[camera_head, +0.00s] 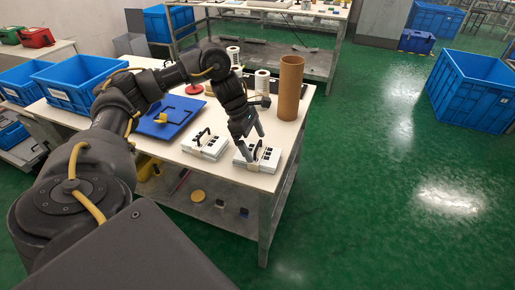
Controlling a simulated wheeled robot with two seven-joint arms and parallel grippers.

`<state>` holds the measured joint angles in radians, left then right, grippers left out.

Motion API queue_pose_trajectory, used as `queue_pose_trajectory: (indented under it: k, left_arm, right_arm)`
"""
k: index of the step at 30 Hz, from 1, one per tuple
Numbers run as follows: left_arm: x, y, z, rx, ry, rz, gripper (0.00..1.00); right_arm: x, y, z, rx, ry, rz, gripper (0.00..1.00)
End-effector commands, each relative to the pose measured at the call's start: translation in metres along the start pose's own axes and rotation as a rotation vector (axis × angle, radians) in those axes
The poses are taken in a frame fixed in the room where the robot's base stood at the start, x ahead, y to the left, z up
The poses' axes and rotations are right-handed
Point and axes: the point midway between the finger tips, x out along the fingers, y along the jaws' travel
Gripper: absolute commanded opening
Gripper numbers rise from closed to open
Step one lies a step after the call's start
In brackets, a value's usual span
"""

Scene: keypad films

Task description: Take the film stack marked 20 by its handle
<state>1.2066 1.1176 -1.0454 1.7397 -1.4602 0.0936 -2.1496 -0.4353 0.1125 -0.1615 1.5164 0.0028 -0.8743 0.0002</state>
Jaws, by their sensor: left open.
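Two white film stacks with dark key markings and black handles lie near the front edge of the table. The left film stack (205,147) has its handle upright. The right film stack (268,163) is close to the table's front right corner. The number 20 is too small to read on either one. My left gripper (256,142) is open, pointing down at the right film stack with its fingers close to the handle. I cannot tell whether the fingers touch it. My right gripper is out of view.
A brown tube (290,88) stands behind the right film stack. White rolls (262,82) stand near the back edge. A blue board (168,121) with a yellow piece lies to the left. Blue bins (85,80) stand at the table's left end. Open green floor lies to the right.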

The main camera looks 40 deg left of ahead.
Motion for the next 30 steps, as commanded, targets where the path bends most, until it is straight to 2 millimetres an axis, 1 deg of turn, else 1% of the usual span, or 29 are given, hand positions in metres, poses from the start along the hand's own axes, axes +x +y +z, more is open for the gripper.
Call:
queue_pose_trajectory:
  k: [2,7,11,15,20,21,30]
  left_arm:
    - [0.005,0.000,0.000,0.000,0.000,-0.002,1.00]
    - [0.032,-0.002,-0.001,-0.001,0.000,-0.006,1.00]
    - [0.047,-0.001,-0.001,0.000,-0.001,-0.004,1.00]
    - [0.052,-0.001,-0.001,0.000,0.000,-0.001,1.00]
    - [0.052,-0.001,0.000,0.000,0.000,0.000,1.00]
    - [0.052,-0.001,0.000,0.000,0.000,0.000,0.99]
    - [0.051,-0.001,0.000,0.000,0.000,0.000,0.60]
  right_arm:
    - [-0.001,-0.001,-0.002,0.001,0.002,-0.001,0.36]
    - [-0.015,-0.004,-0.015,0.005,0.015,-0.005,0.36]
    - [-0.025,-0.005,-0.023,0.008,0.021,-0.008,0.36]
    - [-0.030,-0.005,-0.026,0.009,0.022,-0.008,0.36]
    - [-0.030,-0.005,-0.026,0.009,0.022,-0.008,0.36]
    - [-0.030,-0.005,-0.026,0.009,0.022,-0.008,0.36]
    - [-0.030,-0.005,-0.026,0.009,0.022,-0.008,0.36]
